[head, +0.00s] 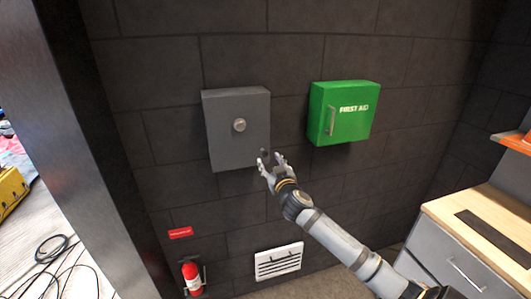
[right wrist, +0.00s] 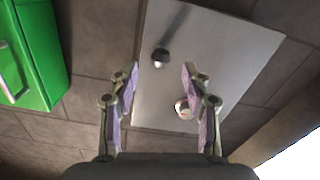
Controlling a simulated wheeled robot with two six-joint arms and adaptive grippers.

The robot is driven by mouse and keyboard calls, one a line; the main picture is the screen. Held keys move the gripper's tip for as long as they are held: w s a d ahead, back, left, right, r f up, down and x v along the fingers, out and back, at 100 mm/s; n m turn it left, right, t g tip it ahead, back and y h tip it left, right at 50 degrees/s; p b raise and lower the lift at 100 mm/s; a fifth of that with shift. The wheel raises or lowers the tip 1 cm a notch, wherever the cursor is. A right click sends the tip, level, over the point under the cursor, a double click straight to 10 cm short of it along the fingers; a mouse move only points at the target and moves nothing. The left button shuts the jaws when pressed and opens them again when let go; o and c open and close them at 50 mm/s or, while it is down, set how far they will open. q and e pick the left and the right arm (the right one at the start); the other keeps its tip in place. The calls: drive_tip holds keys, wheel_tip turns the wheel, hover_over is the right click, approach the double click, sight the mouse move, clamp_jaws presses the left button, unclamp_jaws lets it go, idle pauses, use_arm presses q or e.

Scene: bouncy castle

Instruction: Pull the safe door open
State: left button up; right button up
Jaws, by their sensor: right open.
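The grey safe (head: 222,150) is mounted on the dark block wall, and its door looks shut. A round metal dial (head: 240,125) sits on the door. My right gripper (head: 271,160) is open by the door's lower right corner, fingers pointing at the wall. In the right wrist view the pale door (right wrist: 230,60) fills the middle. A small dark knob (right wrist: 160,57) shows between the open fingers (right wrist: 160,78), apart from both. The round dial (right wrist: 183,110) shows beside the right finger. My left gripper is not in view.
A green first aid box (head: 343,112) hangs right of the safe; it also shows in the right wrist view (right wrist: 28,50). Below are a white vent (head: 279,262) and a fire extinguisher (head: 192,278). A wooden-topped drawer cabinet (head: 475,225) stands at right.

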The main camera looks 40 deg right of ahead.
sight(266, 155)
drive_tip(key=p+x, duration=0.1)
drive_tip(key=x, duration=0.3)
drive_tip(key=shift+w+d+r, duration=0.1)
drive_tip(key=shift+w, duration=0.3)
drive_tip(key=shift+w+d+p, duration=0.1)
drive_tip(key=shift+w+p, duration=0.25)
drive_tip(key=shift+c, duration=0.2)
clamp_jaws()
